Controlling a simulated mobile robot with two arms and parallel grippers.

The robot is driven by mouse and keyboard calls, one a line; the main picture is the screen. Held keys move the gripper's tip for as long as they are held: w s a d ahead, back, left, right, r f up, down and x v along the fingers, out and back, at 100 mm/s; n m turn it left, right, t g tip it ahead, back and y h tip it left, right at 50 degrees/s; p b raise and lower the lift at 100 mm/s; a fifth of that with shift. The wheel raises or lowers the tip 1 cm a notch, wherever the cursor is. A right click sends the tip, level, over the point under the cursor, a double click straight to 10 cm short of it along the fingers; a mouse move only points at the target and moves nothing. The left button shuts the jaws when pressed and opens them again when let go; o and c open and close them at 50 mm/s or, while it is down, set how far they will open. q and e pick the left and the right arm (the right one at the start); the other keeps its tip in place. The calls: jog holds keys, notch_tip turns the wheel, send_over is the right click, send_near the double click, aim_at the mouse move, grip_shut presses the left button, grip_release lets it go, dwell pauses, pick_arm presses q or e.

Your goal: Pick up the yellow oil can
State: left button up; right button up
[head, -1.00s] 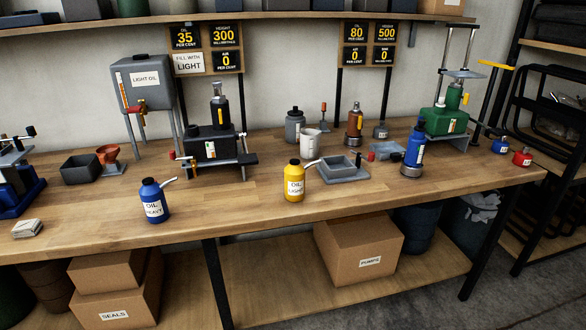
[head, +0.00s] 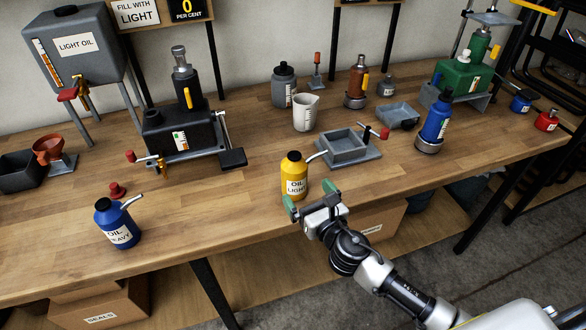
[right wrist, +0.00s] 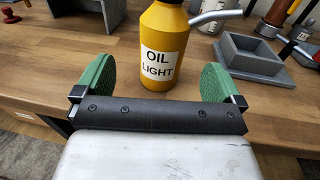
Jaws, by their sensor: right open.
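The yellow oil can (head: 294,178), labelled "OIL LIGHT", stands upright near the front edge of the wooden bench, its grey spout pointing right. My right gripper (head: 310,203) is open just in front of it, low, with its green pads spread. In the right wrist view the yellow can (right wrist: 163,50) stands beyond and between the open pads of the gripper (right wrist: 158,85), with nothing held. My left gripper is not in view.
A blue "OIL HEAVY" can (head: 118,224) stands to the left on the bench (head: 220,215). A grey square tray (head: 345,148) sits close to the right of the yellow can. A white jug (head: 305,112) and a blue bottle jack (head: 435,122) stand farther back.

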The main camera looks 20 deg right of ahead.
aim_at(301, 180)
jog(key=shift+w+a+r, duration=0.1)
jog(key=shift+w+a, duration=0.1)
jog(key=shift+w, duration=1.25)
jog(key=w+p, duration=0.1)
jog(key=w, duration=0.3)
jog(key=shift+w+a, duration=0.15)
jog(key=shift+w, duration=0.05)
jog(key=shift+w+a, duration=0.1)
jog(key=shift+w, duration=0.4)
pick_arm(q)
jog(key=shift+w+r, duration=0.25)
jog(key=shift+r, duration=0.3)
pick_arm(e)
jog(key=shift+s, duration=0.1)
jog(key=c, duration=1.4)
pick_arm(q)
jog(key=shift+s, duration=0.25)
pick_arm(e)
jog(key=shift+o, duration=0.2)
